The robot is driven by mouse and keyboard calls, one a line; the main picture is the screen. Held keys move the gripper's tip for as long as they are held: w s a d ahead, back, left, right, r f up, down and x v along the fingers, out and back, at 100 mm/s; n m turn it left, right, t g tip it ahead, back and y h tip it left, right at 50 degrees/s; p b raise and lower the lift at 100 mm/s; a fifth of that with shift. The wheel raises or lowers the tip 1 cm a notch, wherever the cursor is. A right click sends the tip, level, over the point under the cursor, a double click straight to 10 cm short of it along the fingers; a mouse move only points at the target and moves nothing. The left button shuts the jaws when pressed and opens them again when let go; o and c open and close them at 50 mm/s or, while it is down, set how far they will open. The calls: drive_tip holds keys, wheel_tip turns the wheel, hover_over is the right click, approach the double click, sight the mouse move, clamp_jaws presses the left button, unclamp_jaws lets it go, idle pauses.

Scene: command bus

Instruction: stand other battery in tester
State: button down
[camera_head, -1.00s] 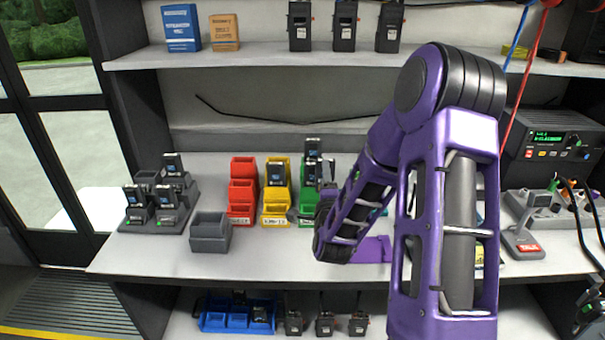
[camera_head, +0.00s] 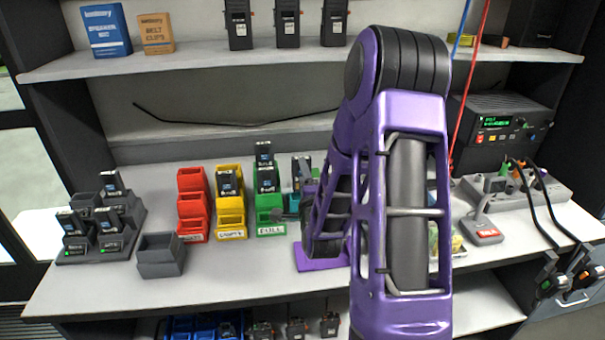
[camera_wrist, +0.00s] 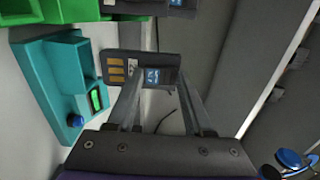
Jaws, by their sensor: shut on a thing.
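My gripper (camera_wrist: 157,84) is shut on a black battery (camera_wrist: 118,67) with gold contacts and a blue label. In the head view the held battery (camera_head: 301,168) shows just left of my purple arm, which hides most of the gripper. The teal tester (camera_wrist: 62,72) has a slot, a green screen and a blue knob. It lies beside the battery's contact end in the wrist view. In the head view only a sliver of the tester (camera_head: 292,205) shows beside the green bin. Whether the battery touches the tester cannot be told.
The green bin (camera_head: 270,229) and yellow bin (camera_head: 232,232) hold batteries. A red bin (camera_head: 193,236) stands to their left. A grey bin (camera_head: 161,262) and a charger rack (camera_head: 92,252) with several batteries are further left.

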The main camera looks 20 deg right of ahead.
drive_tip(key=shift+f+b, duration=1.55)
drive_tip(key=shift+f, duration=1.05)
drive_tip(key=shift+f, duration=0.2)
drive_tip(key=shift+c, duration=1)
unclamp_jaws()
drive_tip(key=shift+f, duration=0.1)
drive_tip(key=shift+s, duration=0.1)
